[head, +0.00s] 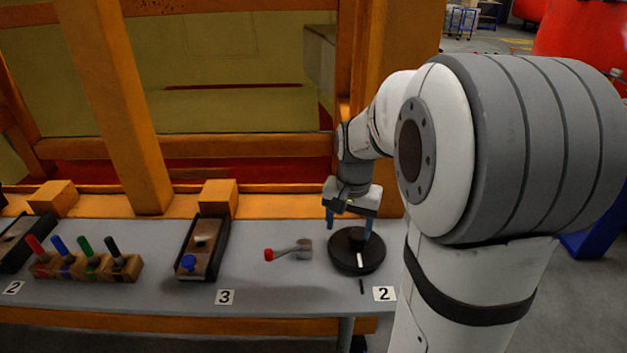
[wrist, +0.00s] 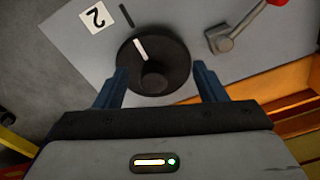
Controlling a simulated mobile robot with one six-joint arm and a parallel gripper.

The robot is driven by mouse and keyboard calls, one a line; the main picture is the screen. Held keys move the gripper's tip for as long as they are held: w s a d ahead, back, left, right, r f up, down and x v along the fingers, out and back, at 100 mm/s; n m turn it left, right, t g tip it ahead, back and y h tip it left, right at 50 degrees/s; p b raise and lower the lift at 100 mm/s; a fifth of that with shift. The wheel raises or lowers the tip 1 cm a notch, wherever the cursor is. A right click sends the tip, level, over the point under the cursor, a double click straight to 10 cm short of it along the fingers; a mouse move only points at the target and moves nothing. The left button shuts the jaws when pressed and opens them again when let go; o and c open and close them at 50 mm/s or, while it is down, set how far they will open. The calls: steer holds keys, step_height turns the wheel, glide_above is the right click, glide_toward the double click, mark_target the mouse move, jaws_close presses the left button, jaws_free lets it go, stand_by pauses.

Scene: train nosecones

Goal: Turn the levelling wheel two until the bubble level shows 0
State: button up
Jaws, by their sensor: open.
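The levelling wheel two is a round black wheel (head: 357,257) with a white line, on the grey table beside the "2" label (head: 384,294). In the wrist view, the wheel (wrist: 178,55) has a raised round knob (wrist: 154,83) near its lower edge. The white line roughly lines up with a short black table mark (head: 362,286). My gripper (head: 349,227) is open above the wheel; in the wrist view its blue fingers (wrist: 161,76) stand on either side of the knob, with gaps showing. I cannot make out a bubble level or its reading.
A red-tipped lever (head: 290,252) lies just left of the wheel. Further left are a dark tray with a blue knob (head: 188,263), a "3" label (head: 225,297) and a wooden block of coloured handles (head: 86,264). An orange frame stands behind.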

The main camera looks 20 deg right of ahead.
mark_target(359, 233)
steer(key=w+d+m, duration=0.1)
steer(key=w+d, duration=0.1)
steer(key=w+d+f+m+p, duration=0.1)
steer(key=w+d, duration=0.1)
steer(key=shift+d+f+m+g, duration=0.1)
steer(key=shift+d+m+g, duration=0.2)
steer(key=shift+w+d+f, duration=0.15)
steer(key=shift+d+f, duration=0.05)
steer(key=shift+f+p, duration=0.6)
steer(key=shift+f, duration=3.25)
steer(key=shift+c, duration=0.4)
